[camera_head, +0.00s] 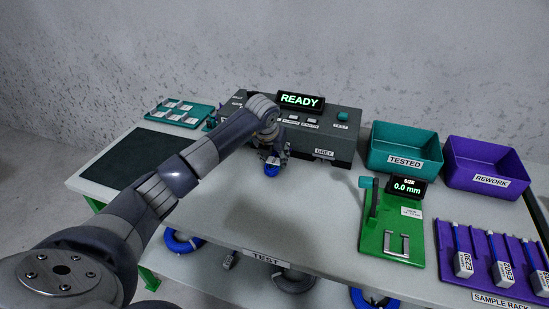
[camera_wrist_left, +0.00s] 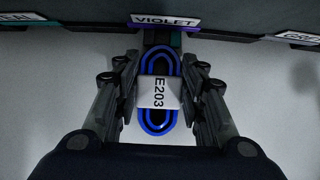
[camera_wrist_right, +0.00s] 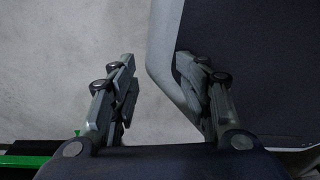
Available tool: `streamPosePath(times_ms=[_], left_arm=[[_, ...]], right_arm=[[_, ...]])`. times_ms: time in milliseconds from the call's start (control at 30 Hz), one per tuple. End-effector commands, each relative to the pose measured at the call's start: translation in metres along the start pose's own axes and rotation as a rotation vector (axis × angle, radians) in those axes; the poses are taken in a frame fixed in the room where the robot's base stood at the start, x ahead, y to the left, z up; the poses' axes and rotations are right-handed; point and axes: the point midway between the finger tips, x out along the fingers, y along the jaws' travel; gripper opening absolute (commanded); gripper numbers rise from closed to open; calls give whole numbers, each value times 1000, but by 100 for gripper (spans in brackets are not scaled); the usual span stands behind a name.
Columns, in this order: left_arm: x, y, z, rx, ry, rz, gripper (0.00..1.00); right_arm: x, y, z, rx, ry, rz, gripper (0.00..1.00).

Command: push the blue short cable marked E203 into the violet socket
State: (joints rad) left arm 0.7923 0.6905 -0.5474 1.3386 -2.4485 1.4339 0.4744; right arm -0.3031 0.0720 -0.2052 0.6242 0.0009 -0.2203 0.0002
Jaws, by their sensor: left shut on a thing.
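The blue short cable (camera_wrist_left: 146,118) is a small coil with a white tag marked E203 (camera_wrist_left: 158,92) facing the left wrist camera. My left gripper (camera_wrist_left: 160,68) is shut on it, with a finger on each side. In the head view the blue cable (camera_head: 271,170) shows below my left gripper (camera_head: 272,152), in front of the dark tester box. The violet socket carries a VIOLET label (camera_wrist_left: 165,21) and lies straight ahead of the cable in the left wrist view. Whether the plug touches the socket I cannot tell. My right gripper (camera_wrist_right: 150,95) is open and empty.
The tester box (camera_head: 340,146) has a READY display (camera_head: 300,101). A teal TESTED bin (camera_head: 403,165) and a purple REWORK bin (camera_head: 487,182) stand right of it. A green size gauge (camera_head: 390,262) and purple sample rack (camera_head: 485,240) are front right. The table middle is clear.

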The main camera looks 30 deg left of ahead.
Motion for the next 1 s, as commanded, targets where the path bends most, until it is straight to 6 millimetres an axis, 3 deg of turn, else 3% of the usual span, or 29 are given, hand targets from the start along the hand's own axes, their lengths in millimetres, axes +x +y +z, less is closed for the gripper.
streamPosePath(times_ms=[833,867,933,1000], left_arm=[[7,0,17,-1,-6,-1,13],[7,0,17,0,-5,-1,42],[7,0,16,0,-5,-1,58],[7,0,16,0,-4,-1,61]], right_arm=[[11,-3,0,3,0,-3,40],[11,-3,0,3,0,-3,40],[11,-3,0,3,0,-3,40],[11,-3,0,3,0,-2,40]])
